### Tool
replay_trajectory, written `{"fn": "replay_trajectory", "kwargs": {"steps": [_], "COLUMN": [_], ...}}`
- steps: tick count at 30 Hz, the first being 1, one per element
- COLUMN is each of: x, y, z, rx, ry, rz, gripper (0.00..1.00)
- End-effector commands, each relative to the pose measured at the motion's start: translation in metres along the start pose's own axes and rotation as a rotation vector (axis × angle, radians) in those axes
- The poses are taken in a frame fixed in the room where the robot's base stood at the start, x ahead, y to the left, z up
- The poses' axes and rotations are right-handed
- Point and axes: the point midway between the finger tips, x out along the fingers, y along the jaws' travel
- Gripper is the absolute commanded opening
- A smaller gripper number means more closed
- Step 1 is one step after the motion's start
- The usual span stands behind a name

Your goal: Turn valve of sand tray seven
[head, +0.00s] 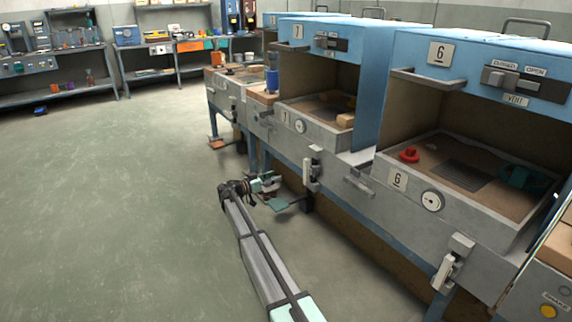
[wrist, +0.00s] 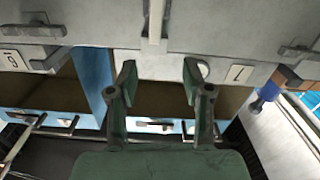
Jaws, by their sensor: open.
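Sand tray seven (head: 322,143) is the grey tray under the blue hood marked 7, with a 7 plate and round gauge on its front. In the wrist view, turned upside down, the pale lever (wrist: 156,20) shows at the top centre, between the finger lines and beyond the tips. My gripper (wrist: 159,72) is open and empty, its dark green fingers spread apart. In the head view my gripper (head: 268,182) is low in front of the tray, left of the valve, apart from it.
Sand tray six (head: 462,200), with a red knob-like part and its own pale lever (head: 446,272), stands to the right. A grey handle (head: 358,188) juts out right of the valve. The floor at left is clear.

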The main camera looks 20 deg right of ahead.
Motion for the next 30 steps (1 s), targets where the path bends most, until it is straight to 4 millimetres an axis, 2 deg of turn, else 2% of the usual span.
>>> {"fn": "replay_trajectory", "kwargs": {"steps": [7, 11, 17, 30], "x": [0.003, 0.013, 0.045, 0.131], "y": [0.002, 0.002, 0.002, 0.002], "z": [-0.002, -0.001, 0.000, -0.001], "rx": [0.124, 0.132, 0.129, 0.129], "ry": [0.012, 0.011, 0.010, 0.010], "rz": [0.005, 0.005, 0.006, 0.005], "gripper": [0.50, 0.50, 0.50, 0.50]}}
